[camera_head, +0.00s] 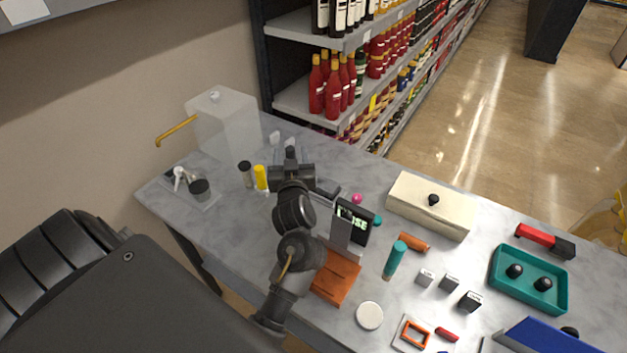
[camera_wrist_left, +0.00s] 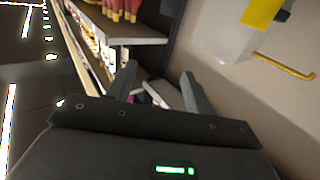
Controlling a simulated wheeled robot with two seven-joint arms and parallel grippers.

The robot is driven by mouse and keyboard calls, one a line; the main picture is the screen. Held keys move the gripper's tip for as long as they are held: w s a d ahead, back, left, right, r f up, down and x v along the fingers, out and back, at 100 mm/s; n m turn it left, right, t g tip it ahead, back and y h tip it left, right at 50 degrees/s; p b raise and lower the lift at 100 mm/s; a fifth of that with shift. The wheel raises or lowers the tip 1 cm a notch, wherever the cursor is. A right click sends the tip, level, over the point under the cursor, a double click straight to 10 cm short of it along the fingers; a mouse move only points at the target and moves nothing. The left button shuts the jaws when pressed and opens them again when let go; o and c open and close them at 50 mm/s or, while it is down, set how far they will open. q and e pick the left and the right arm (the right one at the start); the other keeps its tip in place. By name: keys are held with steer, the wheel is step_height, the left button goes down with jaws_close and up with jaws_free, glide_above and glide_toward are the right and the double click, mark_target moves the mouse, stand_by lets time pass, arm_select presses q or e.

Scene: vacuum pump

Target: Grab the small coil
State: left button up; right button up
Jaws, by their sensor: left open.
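My left gripper (camera_head: 291,152) is over the far left part of the grey table, with its arm reaching across the table. In the left wrist view my left gripper (camera_wrist_left: 159,75) has its two fingers spread apart with nothing between them. Nothing in view is clearly recognisable as the small coil. A yellow cylinder (camera_head: 261,178) and a dark cylinder (camera_head: 245,172) stand just left of the gripper. The arm hides part of the table. My right gripper is not in view.
A whitish box with a yellow handle (camera_head: 220,128) stands at the back left. A small display (camera_head: 353,222) stands near the arm. A cream box (camera_head: 431,205), a teal tray (camera_head: 556,292) and several small blocks occupy the right. Bottle shelves (camera_head: 300,30) stand behind.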

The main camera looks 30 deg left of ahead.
arm_select(q)
step_height(320, 180, down, 7)
steer(key=x, duration=0.2)
steer(key=p+x, duration=0.1)
steer(key=x, duration=0.2)
steer(key=f+p+x, duration=0.1)
steer(key=x, duration=0.1)
steer(key=shift+w+a, duration=0.1)
steer(key=shift+a, duration=0.05)
steer(key=shift+w+a+f, duration=0.1)
steer(key=shift+f, duration=0.05)
steer(key=shift+c, duration=0.9)
jaws_close()
